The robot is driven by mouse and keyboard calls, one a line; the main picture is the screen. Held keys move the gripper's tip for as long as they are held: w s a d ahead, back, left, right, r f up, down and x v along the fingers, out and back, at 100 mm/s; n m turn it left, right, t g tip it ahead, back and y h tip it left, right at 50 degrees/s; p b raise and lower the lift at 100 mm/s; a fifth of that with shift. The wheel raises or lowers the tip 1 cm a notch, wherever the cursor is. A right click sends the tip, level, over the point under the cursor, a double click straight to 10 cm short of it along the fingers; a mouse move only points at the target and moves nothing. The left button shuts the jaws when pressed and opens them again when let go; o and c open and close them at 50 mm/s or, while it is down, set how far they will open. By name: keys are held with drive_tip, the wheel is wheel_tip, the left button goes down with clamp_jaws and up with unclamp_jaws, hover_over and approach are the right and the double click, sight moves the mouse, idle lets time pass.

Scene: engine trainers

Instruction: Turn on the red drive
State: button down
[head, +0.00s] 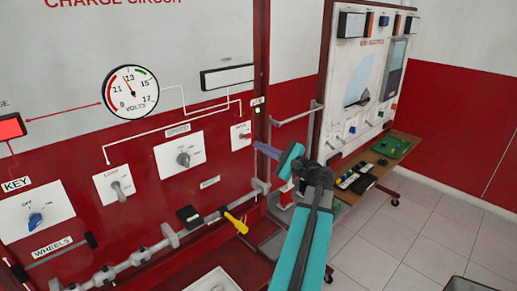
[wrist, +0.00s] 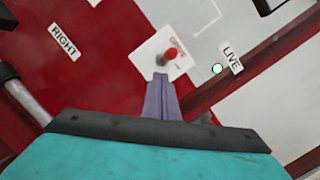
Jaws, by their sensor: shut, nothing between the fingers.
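The red drive switch (wrist: 171,54) is a small red lever or knob on a white square plate (wrist: 150,46) in the wrist view. In the head view it shows as a small white plate (head: 241,136) with a red mark, at the right edge of the red panel. My gripper (wrist: 161,80) is shut and empty, its purple fingers pointing at the plate. The fingertips lie just below the red knob in the wrist view; whether they touch the plate I cannot tell. In the head view my gripper (head: 258,146) is just right of the plate.
A small lamp (wrist: 217,69) beside the LIVE label (wrist: 232,59) shows whitish green. Left on the panel are grey knobs (head: 184,158), a blue key knob (head: 35,220) and a gauge (head: 130,92). A yellow-handled lever (head: 236,222) and grey rails (head: 298,114) stick out nearby.

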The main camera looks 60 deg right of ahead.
drive_tip(key=s+r+b, duration=0.1)
drive_tip(key=s+b, duration=0.3)
drive_tip(key=s, duration=0.7)
drive_tip(key=shift+d+r, duration=0.2)
drive_tip(key=shift+d, duration=0.15)
idle(0.3)
